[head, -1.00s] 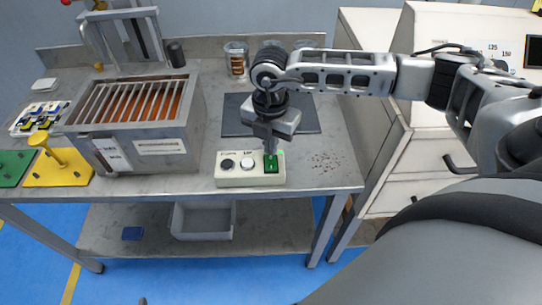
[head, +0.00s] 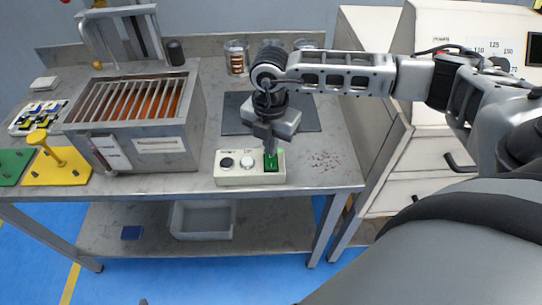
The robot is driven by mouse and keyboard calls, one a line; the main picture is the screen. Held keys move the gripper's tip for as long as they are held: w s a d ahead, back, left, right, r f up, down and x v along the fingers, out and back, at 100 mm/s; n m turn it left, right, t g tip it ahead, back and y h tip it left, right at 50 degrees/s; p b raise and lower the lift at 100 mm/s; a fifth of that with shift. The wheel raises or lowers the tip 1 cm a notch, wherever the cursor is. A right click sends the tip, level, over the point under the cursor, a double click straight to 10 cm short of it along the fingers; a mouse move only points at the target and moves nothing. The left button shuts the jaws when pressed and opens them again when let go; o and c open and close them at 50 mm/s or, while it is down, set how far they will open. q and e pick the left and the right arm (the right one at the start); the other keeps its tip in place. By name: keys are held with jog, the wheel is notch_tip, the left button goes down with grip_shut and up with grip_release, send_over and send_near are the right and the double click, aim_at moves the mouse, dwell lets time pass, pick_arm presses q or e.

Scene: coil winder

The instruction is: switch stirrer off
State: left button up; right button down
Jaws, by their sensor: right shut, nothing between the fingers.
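A cream control box (head: 236,181) sits at the bench's front edge, with a dark round knob (head: 227,163), a white round button (head: 248,162) and a green switch (head: 272,166) in a row. My right gripper (head: 271,152) points down, shut and empty, with its tips at the back edge of the green switch. I cannot tell whether they touch it. The tips hide part of the switch, and its position is too small to read. The labels are not legible. My left gripper is not in view.
A metal tank with a slatted top (head: 130,138) stands left of the box. A dark mat (head: 236,115) lies behind it, with glass jars (head: 237,60) at the back. Brown specks (head: 324,160) mark the bench at right. A yellow fixture (head: 60,172) stands far left.

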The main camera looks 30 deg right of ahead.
jog(key=shift+f+b, duration=0.45)
jog(key=shift+f, duration=0.2)
jog(key=shift+r, duration=0.1)
jog(key=shift+r+p, duration=2.6)
jog(key=shift+r, duration=0.9)
